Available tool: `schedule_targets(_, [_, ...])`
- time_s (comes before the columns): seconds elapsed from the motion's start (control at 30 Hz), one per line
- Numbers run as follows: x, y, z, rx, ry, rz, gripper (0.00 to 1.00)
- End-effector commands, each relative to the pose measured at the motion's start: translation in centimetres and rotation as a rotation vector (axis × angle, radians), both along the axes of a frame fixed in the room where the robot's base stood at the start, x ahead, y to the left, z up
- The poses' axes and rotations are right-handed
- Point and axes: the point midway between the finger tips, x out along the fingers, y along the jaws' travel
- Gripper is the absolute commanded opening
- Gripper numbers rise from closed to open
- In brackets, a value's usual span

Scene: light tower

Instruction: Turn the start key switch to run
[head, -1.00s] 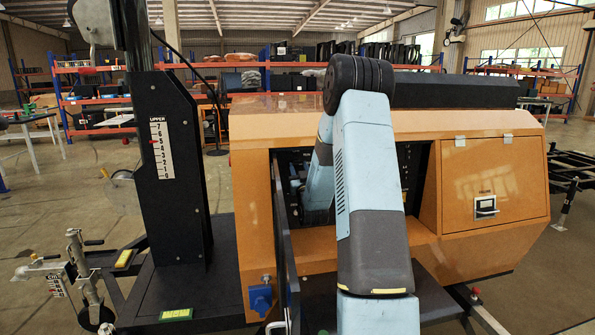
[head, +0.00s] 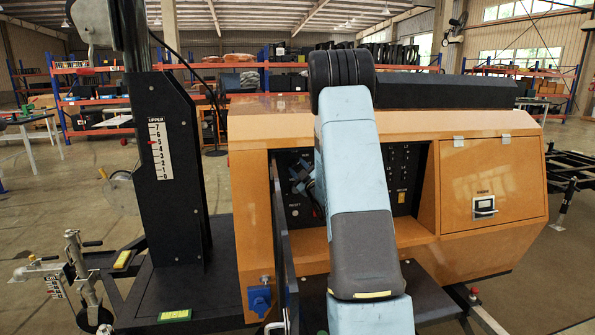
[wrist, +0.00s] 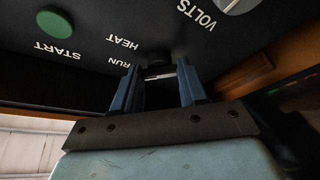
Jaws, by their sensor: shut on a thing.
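The start key switch (wrist: 154,58) is on the black control panel, by the white RUN and HEAT labels in the wrist view. Its dark round body shows just beyond my fingertips, with a pale strip of the key between them. My gripper (wrist: 159,74) has its two blue fingers on either side of the key and is shut on it. The exact angle of the key is hard to tell. In the head view my arm covers the key switch and much of the control panel (head: 404,170).
A green START button (wrist: 55,22) is at the upper left of the wrist view, with a VOLTS-labelled part at upper right. The orange housing (head: 490,185) surrounds the panel recess. An open door (head: 285,240) stands on edge left of my arm. The black mast (head: 168,170) is farther left.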

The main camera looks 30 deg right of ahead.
Motion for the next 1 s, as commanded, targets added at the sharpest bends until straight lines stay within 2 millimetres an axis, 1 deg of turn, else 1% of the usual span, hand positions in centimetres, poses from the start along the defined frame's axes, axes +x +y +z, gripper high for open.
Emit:
schedule_targets(0.03, [0.09, 0.37, -0.09, -0.011, 0.005, 0.008, 0.12])
schedule_targets(0.6, [0.12, 0.47, -0.14, -0.04, 0.016, 0.009, 0.12])
schedule_targets(0.63, [0.12, 0.48, -0.14, -0.04, 0.016, 0.009, 0.45])
schedule_targets(0.87, [0.08, 0.28, -0.08, -0.04, 0.014, 0.006, 0.67])
schedule_targets(1.0, [0.06, 0.2, -0.04, -0.041, 0.013, 0.004, 0.68])
